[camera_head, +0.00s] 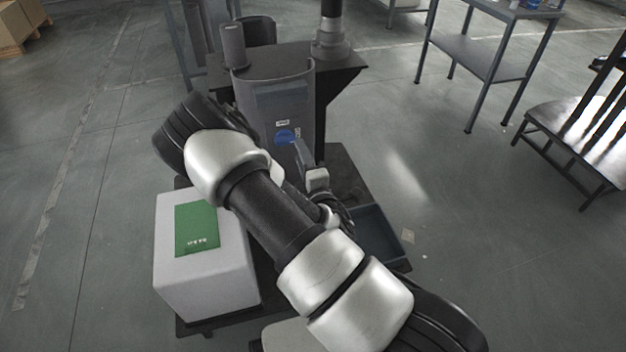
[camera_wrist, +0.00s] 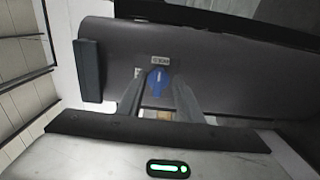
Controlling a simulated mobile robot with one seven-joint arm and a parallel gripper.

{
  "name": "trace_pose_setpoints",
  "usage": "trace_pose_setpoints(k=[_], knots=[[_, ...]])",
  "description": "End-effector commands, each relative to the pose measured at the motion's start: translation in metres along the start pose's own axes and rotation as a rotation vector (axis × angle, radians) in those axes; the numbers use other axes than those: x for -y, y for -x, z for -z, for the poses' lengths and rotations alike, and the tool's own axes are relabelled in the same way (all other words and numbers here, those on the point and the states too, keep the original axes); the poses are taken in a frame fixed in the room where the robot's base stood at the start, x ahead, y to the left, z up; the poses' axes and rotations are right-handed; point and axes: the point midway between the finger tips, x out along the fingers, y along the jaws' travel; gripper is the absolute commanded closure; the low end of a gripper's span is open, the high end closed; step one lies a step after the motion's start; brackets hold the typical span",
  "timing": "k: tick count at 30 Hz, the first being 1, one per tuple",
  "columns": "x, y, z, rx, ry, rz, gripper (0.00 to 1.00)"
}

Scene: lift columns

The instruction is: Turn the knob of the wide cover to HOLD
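The wide cover (camera_head: 266,106) is a dark grey curved panel in the middle of the head view; it also fills the upper part of the wrist view (camera_wrist: 230,75). Its blue knob (camera_head: 284,136) sits low on the front, below a small white label whose text I cannot read. In the wrist view the blue knob (camera_wrist: 157,82) shows between the two fingers of my gripper (camera_wrist: 158,88). The fingers stand apart, one on each side of the knob, with gaps visible. I cannot tell whether the tips reach around it.
A white box (camera_head: 190,275) with a green label stands at the lower left. A dark open tray (camera_head: 378,238) lies right of my arm. A dark cylinder (camera_head: 233,46) and a post (camera_head: 331,40) stand behind the cover. A table (camera_head: 485,55) and chair (camera_head: 580,125) are farther right.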

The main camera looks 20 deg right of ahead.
Motion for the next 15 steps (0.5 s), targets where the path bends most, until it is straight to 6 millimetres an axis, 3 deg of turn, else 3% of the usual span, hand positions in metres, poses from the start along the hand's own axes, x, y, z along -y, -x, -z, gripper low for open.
trace_pose_setpoints(k=[9,15], knots=[[0.001,0.081,-0.001,0.002,0.002,0.007,0.67],[0.004,0.111,0.002,-0.002,0.004,0.011,0.67]])
